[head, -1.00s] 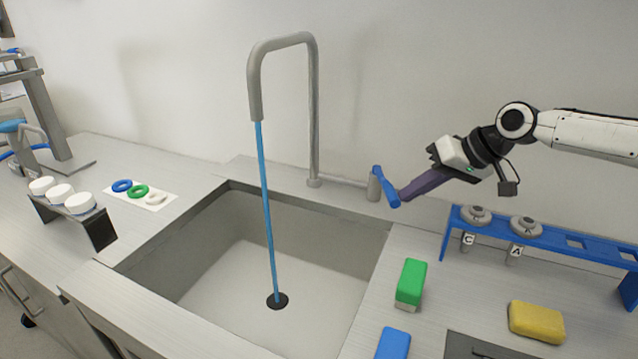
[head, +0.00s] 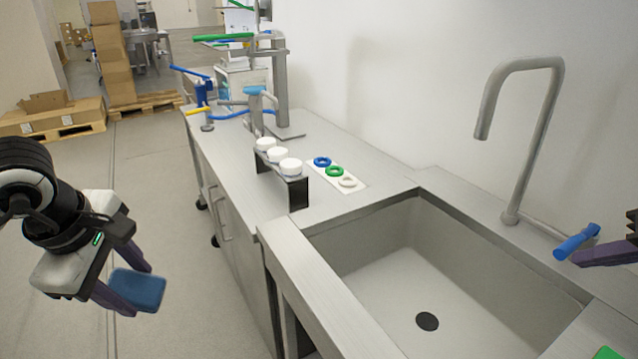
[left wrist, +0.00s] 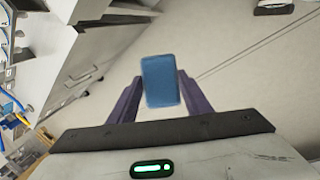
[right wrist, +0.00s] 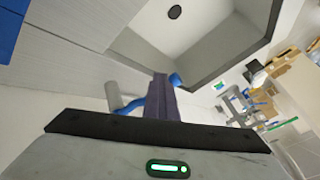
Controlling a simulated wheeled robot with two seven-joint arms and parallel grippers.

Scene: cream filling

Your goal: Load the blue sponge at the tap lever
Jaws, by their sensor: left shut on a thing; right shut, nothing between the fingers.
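The blue sponge (head: 138,288) is held between the fingers of my left gripper (head: 128,285), out over the floor left of the counter. It also shows in the left wrist view (left wrist: 160,80). The tap (head: 540,130) rises behind the sink; no water runs from its spout. Its blue lever (head: 577,241) is at the right, beside the shut, empty fingertips of my right gripper (head: 578,259). In the right wrist view the fingers (right wrist: 160,82) cover part of the blue lever (right wrist: 137,104); I cannot tell whether they touch it.
The sink (head: 385,250) is empty, with a black drain (head: 427,321). White-lidded jars (head: 278,154) stand on a small rack (head: 298,190) left of it, near coloured rings (head: 334,171) on a white card. A green block (head: 607,353) shows at the lower right edge. Pallets and boxes (head: 113,65) stand behind.

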